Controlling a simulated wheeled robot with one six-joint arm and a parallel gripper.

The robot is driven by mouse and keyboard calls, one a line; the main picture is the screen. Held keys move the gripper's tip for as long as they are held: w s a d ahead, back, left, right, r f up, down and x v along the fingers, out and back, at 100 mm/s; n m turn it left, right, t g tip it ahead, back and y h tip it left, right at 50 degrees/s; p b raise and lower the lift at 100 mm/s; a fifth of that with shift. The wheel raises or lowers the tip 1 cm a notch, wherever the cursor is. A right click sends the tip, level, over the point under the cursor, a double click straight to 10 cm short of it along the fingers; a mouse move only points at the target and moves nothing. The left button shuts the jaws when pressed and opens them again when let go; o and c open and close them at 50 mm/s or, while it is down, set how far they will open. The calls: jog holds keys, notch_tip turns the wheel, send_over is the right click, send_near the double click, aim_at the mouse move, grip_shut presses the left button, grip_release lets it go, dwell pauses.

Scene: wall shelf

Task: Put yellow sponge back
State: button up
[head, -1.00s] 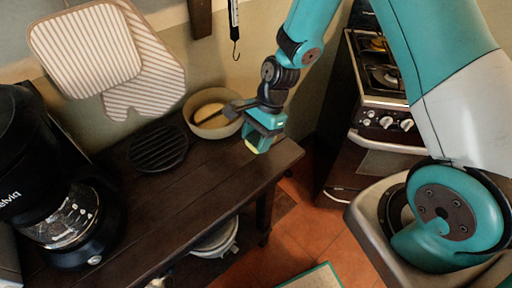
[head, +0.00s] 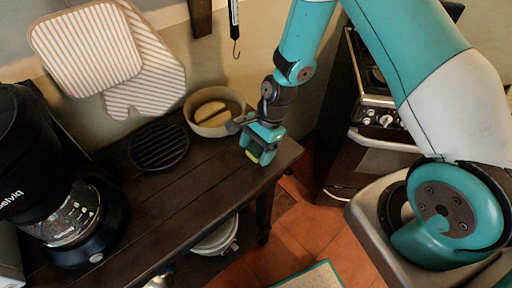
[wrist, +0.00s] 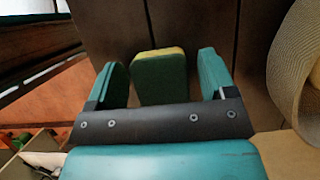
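The yellow sponge (wrist: 160,75), with a green face and a yellow edge, is between the fingers of my gripper (wrist: 163,80) in the wrist view. Gaps show on both sides of it, so the fingers are open around it. In the head view my gripper (head: 261,152) is low over the right end of the dark wooden table (head: 190,205). A small yellow-green part of the sponge (head: 254,157) shows at its fingertips. The sponge appears to be at the tabletop; its underside is hidden.
A beige bowl (head: 191,113) with a tan object (head: 209,109) inside stands just behind my gripper. A black round trivet (head: 159,147) lies left of it. A coffee maker (head: 50,170) fills the left end. The stove (head: 375,150) is right, beyond a gap.

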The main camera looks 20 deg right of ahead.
notch_tip(320, 180, up, 17)
jog(key=s+d+n+b, duration=0.1)
jog(key=d+n+b, duration=0.1)
jog(key=n, duration=0.2)
jog(key=s+a+r+n, duration=0.2)
jog(key=s+r+n, duration=0.4)
jog(key=s+n, duration=0.2)
jog(key=s+a+r+n+t, duration=0.1)
jog(key=s+a+r+n, duration=0.2)
jog(key=s+r+n, duration=0.3)
jog(key=s+n, duration=0.3)
jog(key=shift+a+n, duration=0.15)
jog(key=shift+n, duration=0.15)
jog(key=shift+r, duration=0.1)
